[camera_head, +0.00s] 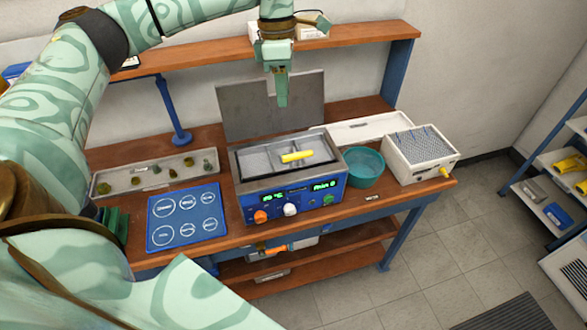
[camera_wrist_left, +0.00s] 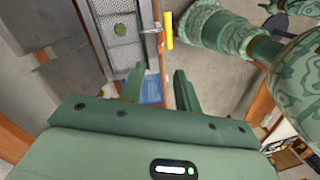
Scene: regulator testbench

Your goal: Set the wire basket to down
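The bath (camera_head: 292,195) is a blue-fronted unit with an open steel tank and its grey lid (camera_head: 270,105) raised behind it. The wire basket (camera_wrist_left: 125,32) shows in the left wrist view as a grey perforated tray with a small green piece in it. Its yellow handle (camera_head: 297,156) lies across the tank top, and also shows in the left wrist view (camera_wrist_left: 168,30). I cannot tell the basket's height exactly. My left gripper (camera_head: 281,98) is above the bath, in front of the lid, apart from the handle. Its fingers (camera_wrist_left: 159,88) are spread with nothing between them. My right gripper is not visible.
A teal bowl (camera_head: 363,167) and a white box with a pin-covered top (camera_head: 422,150) stand right of the bath. A tray of small parts (camera_head: 120,182) and a blue mat with circles (camera_head: 167,232) lie left. A wooden shelf (camera_head: 350,38) runs behind.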

